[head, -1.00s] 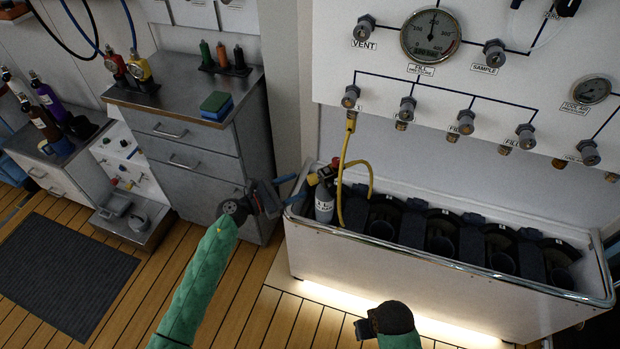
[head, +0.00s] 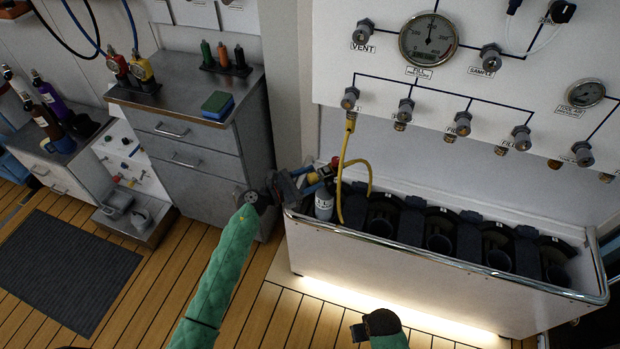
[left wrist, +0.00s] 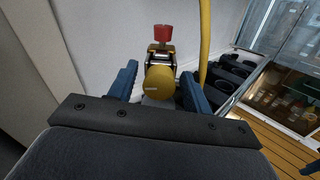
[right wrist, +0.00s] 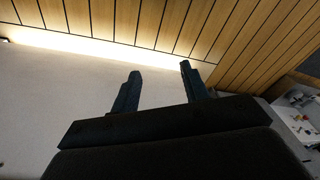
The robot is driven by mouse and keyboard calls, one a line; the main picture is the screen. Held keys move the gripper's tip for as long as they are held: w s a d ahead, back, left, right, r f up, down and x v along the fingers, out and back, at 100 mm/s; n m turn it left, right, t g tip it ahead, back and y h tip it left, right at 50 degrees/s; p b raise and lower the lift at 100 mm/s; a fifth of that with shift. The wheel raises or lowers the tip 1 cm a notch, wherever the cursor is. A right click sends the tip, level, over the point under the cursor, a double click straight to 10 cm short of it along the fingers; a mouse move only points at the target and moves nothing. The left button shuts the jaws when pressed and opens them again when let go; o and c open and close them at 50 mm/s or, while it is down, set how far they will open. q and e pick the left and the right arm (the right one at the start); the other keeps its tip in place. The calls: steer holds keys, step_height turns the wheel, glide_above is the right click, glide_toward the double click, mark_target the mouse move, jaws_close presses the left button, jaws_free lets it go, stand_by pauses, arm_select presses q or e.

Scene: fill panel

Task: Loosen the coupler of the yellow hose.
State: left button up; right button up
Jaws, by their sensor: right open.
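The yellow hose (head: 355,162) hangs from the first fill valve and curves down to the grey cylinder (head: 324,205) at the left end of the trough. Its yellow coupler (left wrist: 158,84) is at the cylinder's valve, with a red knob (left wrist: 162,34) beyond it. My left gripper (head: 311,181) is at the coupler. In the left wrist view its blue fingers stand open on either side of the coupler, with narrow gaps showing. I cannot tell how deep the coupler sits between them. My right gripper (right wrist: 160,68) is open and empty, low in front of the trough.
The white trough (head: 420,265) has several empty dark holders to the right of the cylinder. The panel (head: 400,75) with gauges and valves is above it. A grey cabinet (head: 190,150) stands left of my left gripper. The wooden floor between is clear.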

arm_select(q)
steer(key=c, duration=0.8)
